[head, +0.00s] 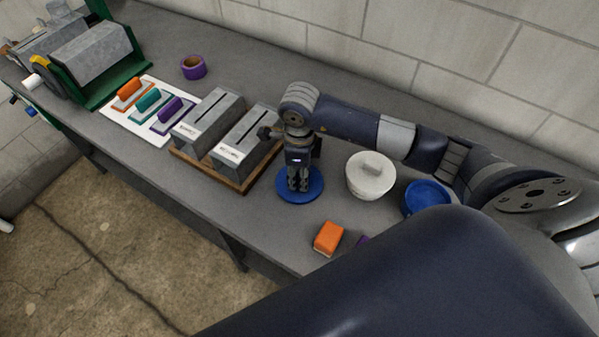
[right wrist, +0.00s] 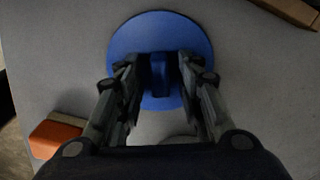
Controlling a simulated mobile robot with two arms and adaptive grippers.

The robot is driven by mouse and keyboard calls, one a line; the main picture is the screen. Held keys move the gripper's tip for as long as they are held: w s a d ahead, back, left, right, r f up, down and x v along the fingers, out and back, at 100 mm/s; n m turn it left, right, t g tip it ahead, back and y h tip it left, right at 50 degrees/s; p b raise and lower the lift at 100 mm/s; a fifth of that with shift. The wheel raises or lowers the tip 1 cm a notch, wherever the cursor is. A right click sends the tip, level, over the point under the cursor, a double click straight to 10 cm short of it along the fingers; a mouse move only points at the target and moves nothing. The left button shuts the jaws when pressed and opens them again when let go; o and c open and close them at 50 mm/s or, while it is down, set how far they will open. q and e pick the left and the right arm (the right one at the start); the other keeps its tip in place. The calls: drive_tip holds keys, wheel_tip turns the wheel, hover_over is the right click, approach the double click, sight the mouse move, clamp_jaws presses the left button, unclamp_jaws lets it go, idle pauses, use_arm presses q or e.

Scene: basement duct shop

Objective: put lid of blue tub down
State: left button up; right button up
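The blue lid (head: 315,192) is a flat disc at or just above the grey bench top; I cannot tell if it touches. My right gripper (head: 298,188) points straight down over its middle. In the right wrist view, the fingers of my right gripper (right wrist: 159,80) stand on both sides of the knob of the blue lid (right wrist: 160,25). Whether they press on the knob is unclear. The blue tub (head: 427,197) stands uncovered at the right, partly behind my dark arm link. My left gripper is not in view.
A white lidded tub (head: 370,177) stands between lid and blue tub. An orange sponge-like block (head: 328,237) lies near the front edge; it shows in the wrist view (right wrist: 57,138). Two grey slotted boxes (head: 245,145) on a wooden tray are left. Purple tape (head: 193,67) is farther back.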

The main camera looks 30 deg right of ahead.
drive_tip(key=shift+r, duration=0.25)
drive_tip(key=shift+w+r, duration=0.1)
drive_tip(key=shift+r, duration=0.25)
wheel_tip(320, 180, up, 11)
drive_tip(key=b, duration=0.3)
drive_tip(key=shift+s, duration=0.2)
